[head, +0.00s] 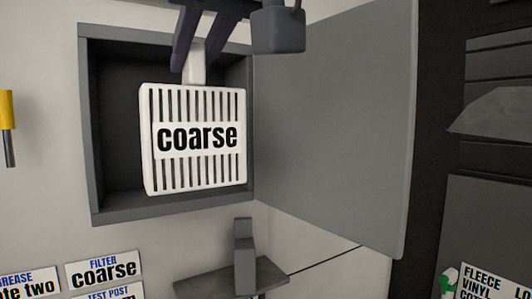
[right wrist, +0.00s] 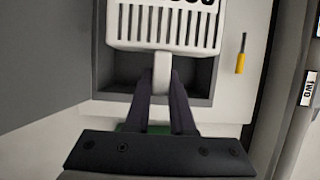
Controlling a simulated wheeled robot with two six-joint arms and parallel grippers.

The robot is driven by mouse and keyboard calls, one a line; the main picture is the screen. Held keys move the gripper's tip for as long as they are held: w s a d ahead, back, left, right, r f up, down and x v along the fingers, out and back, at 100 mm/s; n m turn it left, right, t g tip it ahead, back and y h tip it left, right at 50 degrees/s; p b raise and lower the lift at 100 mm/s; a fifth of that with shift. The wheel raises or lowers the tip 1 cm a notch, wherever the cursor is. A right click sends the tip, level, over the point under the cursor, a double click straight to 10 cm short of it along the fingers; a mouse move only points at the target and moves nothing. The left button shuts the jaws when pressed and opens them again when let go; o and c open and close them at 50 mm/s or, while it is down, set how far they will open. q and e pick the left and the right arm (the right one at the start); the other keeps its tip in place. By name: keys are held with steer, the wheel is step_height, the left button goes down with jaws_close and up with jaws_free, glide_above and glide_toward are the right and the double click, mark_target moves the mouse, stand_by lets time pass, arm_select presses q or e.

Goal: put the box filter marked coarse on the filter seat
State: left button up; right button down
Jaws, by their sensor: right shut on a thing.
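The white box filter marked coarse (head: 196,175) has a slatted front and hangs upright in front of the open grey wall box (head: 86,130). My right gripper (head: 194,62) comes in from above, its dark fingers shut on the filter's white top tab. In the right wrist view the fingers (right wrist: 162,85) stand on both sides of the tab, below the slatted filter (right wrist: 165,40). The filter covers much of the box's inside, so I cannot make out the filter seat or tell whether the filter touches it. My left gripper is not in view.
The box's grey door (head: 330,130) stands open on the right. Below, a grey upright block (head: 244,255) stands on a small shelf (head: 200,283). A filter coarse label (head: 103,269) is at lower left. A yellow-handled tool (head: 7,110) hangs at far left.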

steer(key=w+r+p+x, duration=0.1)
steer(key=p+x, duration=0.6)
steer(key=x, duration=0.9)
steer(key=shift+w+a+r+p, duration=0.3)
steer(key=shift+w+r+p, duration=0.1)
steer(key=shift+r, duration=0.35)
